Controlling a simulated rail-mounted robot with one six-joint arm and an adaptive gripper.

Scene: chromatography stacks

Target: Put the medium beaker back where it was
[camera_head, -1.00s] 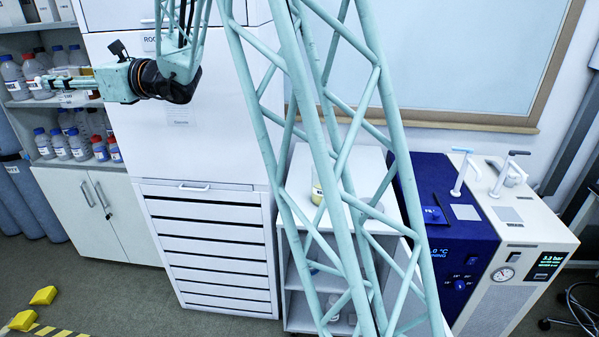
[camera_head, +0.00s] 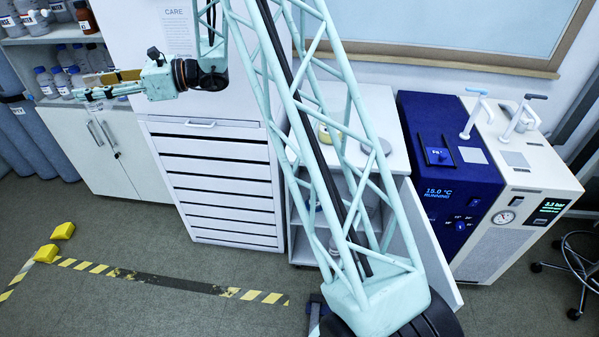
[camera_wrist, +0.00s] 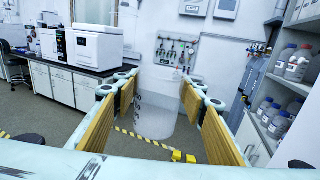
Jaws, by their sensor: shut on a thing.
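The medium beaker (camera_wrist: 155,115) is clear, with markings on its left side. In the wrist view it stands between the yellow-padded fingers of my gripper (camera_wrist: 158,83). My gripper is shut on it, and the beaker looks roughly upright. In the head view my gripper (camera_head: 103,86) is at the upper left, pointing left, in front of the bottle shelves. I cannot make out the clear beaker there. The place where it stood before cannot be told from these frames.
Bottle shelves (camera_wrist: 259,118) stand close on the right in the wrist view. A bench with white instruments (camera_wrist: 95,46) is at the left. In the head view, a white trolley (camera_head: 372,100) and a blue chiller (camera_head: 445,185) stand right of the drawer cabinet (camera_head: 215,180). Striped tape marks the floor.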

